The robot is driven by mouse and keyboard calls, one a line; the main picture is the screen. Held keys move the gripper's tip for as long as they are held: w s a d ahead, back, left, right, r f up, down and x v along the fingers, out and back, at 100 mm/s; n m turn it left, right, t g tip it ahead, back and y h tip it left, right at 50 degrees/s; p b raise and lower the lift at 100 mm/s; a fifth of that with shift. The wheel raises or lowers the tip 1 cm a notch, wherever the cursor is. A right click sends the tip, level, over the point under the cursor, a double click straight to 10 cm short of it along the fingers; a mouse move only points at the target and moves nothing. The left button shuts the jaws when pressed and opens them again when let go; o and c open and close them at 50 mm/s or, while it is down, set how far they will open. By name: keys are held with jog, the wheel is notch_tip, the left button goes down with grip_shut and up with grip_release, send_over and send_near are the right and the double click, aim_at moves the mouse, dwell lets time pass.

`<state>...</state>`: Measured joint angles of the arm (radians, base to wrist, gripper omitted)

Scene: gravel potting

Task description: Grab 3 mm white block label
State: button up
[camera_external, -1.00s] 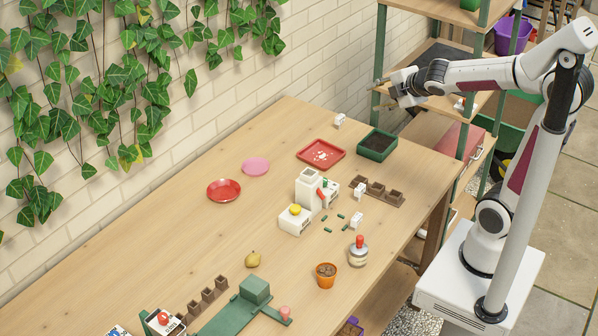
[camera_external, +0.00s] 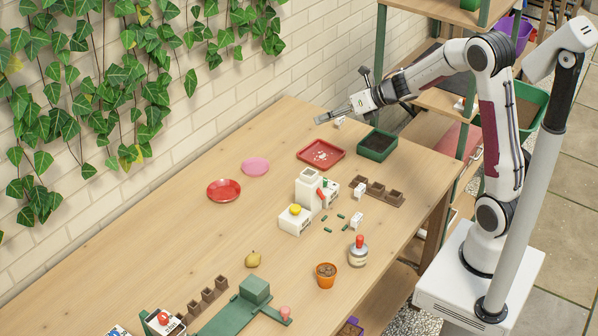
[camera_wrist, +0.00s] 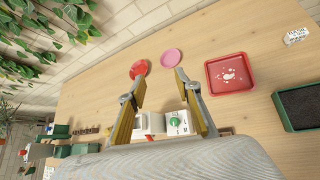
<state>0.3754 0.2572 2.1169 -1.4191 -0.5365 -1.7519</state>
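Small white block labels stand on the table in the external view: one at the back (camera_external: 339,122) just under my gripper, one (camera_external: 358,190) by the brown pots, and one (camera_external: 357,219) nearer the front. In the wrist view a white block with dark lettering (camera_wrist: 297,36) lies at the upper right, outside my fingers; its print is too small to read surely. My gripper (camera_external: 328,117) hovers above the back of the table. In the wrist view my gripper (camera_wrist: 160,76) has its fingers wide apart with nothing between them.
A red tray (camera_external: 303,156) with white bits and a green soil tray (camera_external: 363,150) stand near the back block. Red (camera_external: 223,198) and pink (camera_external: 255,172) dishes lie left. A white dispenser (camera_external: 309,187), small green pieces and an orange pot (camera_external: 326,282) occupy the middle and front.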

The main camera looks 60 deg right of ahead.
jog(key=s+a+f+n+g+y, duration=0.1)
jog(key=s+f+n+y, duration=0.1)
jog(key=f+n, duration=0.1)
jog(key=s+a+f+n+g+y, duration=0.1)
jog(key=f+n+g+y, duration=0.1)
jog(key=f+n, duration=0.2)
jog(key=s+a+f+n+g+y, duration=0.1)
jog(key=s+a+f+n+y, duration=0.1)
jog(key=f+n, duration=0.2)
jog(key=shift+s+a+f+g, duration=0.1)
jog(key=shift+s+f+g, duration=0.25)
jog(key=shift+f, duration=0.2)
jog(key=s+a+f+n+g+y, duration=0.1)
jog(key=s+f+n+g+y, duration=0.15)
jog(key=s+f+n, duration=0.2)
jog(key=n+g+y, duration=0.2)
jog(key=n+g, duration=0.2)
send_near(356, 224)
jog(key=shift+w+f, duration=0.4)
jog(key=shift+w, duration=0.3)
jog(key=shift+s, duration=0.55)
jog(key=shift+x, duration=1.3)
